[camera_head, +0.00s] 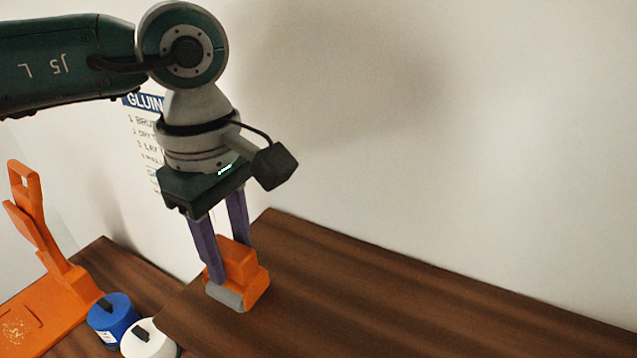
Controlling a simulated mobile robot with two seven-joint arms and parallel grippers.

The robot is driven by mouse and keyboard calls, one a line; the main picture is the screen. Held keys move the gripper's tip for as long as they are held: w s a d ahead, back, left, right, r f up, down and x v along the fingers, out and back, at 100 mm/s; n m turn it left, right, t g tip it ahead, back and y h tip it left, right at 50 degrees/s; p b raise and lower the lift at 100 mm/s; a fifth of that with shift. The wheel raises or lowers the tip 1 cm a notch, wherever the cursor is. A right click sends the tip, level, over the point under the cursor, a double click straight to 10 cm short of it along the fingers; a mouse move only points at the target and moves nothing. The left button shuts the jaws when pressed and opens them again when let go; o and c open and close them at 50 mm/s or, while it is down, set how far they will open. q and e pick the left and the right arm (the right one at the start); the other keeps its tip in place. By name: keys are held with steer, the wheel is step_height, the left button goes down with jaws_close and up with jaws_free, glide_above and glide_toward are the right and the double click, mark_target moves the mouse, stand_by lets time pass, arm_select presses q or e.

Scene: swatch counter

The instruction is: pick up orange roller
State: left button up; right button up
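The orange roller (249,279) is a blocky orange piece with a grey cylinder at its lower front. It is at the corner of the brown wooden counter (400,310). My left gripper (232,263) points down at it with two purple fingers. One finger lies along the roller's left side, and the other goes down behind it, its tip hidden. I see no gap between the fingers and the roller, so the gripper looks shut on it. I cannot tell whether the roller touches the counter. My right gripper is not in view.
A blue pot (112,322) and a white pot (150,343) with black tops stand left of the roller. An orange stand (50,300) is at the far left. A wall with a gluing notice (142,128) rises behind. The counter's right side is clear.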

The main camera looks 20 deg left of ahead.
mark_target(228, 248)
arm_select(q)
jaws_close()
steer(key=shift+r, duration=0.15)
stand_by(0.4)
step_height(228, 248, up, 20)
steer(key=p, duration=1.2)
steer(key=shift+p, duration=0.3)
steer(key=shift+c, duration=0.5)
jaws_free()
jaws_close()
